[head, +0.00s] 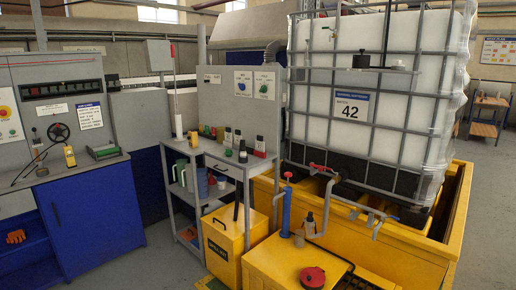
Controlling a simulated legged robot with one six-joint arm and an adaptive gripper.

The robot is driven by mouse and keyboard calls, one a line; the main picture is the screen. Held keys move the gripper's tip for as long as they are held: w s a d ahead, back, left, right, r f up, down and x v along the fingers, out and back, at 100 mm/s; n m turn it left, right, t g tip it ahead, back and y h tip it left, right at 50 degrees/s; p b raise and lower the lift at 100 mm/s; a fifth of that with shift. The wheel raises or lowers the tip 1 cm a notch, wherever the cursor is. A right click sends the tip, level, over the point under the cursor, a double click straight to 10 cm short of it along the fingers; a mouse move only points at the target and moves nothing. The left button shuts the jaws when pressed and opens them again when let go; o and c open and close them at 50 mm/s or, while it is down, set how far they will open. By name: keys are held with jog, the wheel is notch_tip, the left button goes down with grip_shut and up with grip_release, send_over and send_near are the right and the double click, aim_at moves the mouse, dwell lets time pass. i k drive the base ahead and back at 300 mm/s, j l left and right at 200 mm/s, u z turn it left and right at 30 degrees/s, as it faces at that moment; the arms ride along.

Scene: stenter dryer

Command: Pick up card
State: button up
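I cannot make out a loose card for certain. Several card-like pieces show in the head view. A white card with dark print (57,132) is on the left grey panel, above the bench top. A larger white card with a dark blue header (89,115) is to its right on the same panel. A label marked 42 (352,106) is on the caged white tank. I cannot tell which of these, if any, is the task's card. My gripper is not in view.
A blue cabinet (90,215) stands at left, and a grey cart with bottles (222,160) stands in the middle. A yellow box (223,250) and a yellow containment tray (452,225) with pipes and valves fill the front and right. Grey floor shows between cabinet and cart.

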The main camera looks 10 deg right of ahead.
aim_at(260, 146)
jog(key=i+j+z, duration=0.2)
jog(key=i, duration=0.3)
jog(key=i+j+z, duration=0.15)
jog(key=i+j, duration=0.3)
jog(key=i+j+z, duration=0.15)
jog(key=z, duration=0.35)
jog(key=i+j+z, duration=0.2)
jog(key=z, duration=0.3)
jog(key=i+j+z, duration=0.1)
jog(key=j, duration=0.3)
jog(key=i+j+z, duration=0.1)
jog(key=j, duration=0.25)
jog(key=i+j+z, duration=0.1)
jog(key=i+j, duration=0.15)
jog(key=j, duration=0.15)
jog(key=i+j+z, duration=0.1)
jog(key=j, duration=0.35)
jog(key=i+j+z, duration=0.1)
jog(key=j, duration=0.3)
